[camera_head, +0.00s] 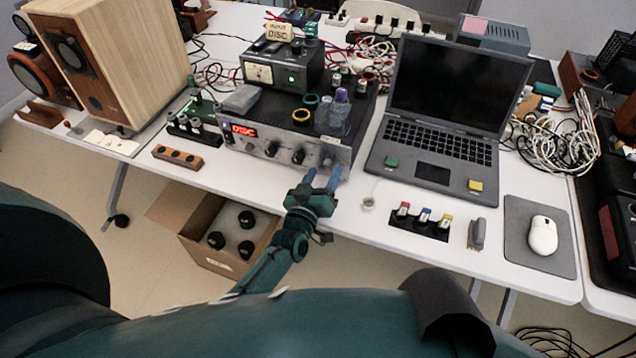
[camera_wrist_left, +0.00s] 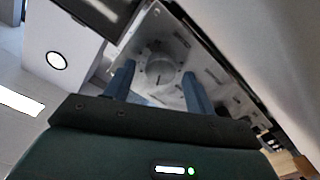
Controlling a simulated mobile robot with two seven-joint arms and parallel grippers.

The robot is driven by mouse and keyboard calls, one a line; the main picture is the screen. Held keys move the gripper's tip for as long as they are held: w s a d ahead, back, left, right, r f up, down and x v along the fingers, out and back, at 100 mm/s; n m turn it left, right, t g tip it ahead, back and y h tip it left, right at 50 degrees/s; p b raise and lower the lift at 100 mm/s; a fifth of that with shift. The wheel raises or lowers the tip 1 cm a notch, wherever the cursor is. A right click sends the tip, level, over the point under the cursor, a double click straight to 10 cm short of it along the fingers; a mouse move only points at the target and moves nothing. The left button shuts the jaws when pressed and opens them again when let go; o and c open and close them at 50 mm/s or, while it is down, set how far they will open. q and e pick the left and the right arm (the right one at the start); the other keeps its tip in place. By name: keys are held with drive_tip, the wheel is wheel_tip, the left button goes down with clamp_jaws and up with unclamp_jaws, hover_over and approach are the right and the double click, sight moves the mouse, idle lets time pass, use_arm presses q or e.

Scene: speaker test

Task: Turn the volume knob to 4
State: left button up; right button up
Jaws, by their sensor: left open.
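The amplifier (camera_head: 262,146) is a silver-fronted black unit near the table's front edge. Its face has a red lit display reading "DISC" and several dark knobs. My left gripper (camera_head: 323,175) is in front of the right end of this face, with its two blue fingers apart and pointing at it. In the left wrist view, a large round silver knob (camera_wrist_left: 160,68) on the panel lies between the open fingers of the left gripper (camera_wrist_left: 158,74). I cannot tell whether the fingers touch it, nor read its setting. My right gripper is not seen.
An open laptop (camera_head: 433,172) stands right of the amplifier, with a small rack of coloured plugs (camera_head: 420,222) and a mouse (camera_head: 542,235) nearby. A wooden speaker (camera_head: 130,60) stands at left. An open cardboard box (camera_head: 197,222) sits below the table edge.

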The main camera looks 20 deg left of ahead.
use_arm(q)
drive_tip(key=s, duration=1.3)
drive_tip(key=shift+a, duration=0.2)
drive_tip(key=s+d+f+m+g+h, duration=0.1)
drive_tip(key=s+d+m+g+h, duration=0.1)
drive_tip(key=s+m+g, duration=0.5)
drive_tip(key=s+m, duration=0.1)
drive_tip(key=s, duration=0.3)
drive_tip(key=shift+s+d+f+h+p, duration=0.2)
drive_tip(key=shift+s+d+h+p, duration=0.1)
drive_tip(key=shift+d+h, duration=0.1)
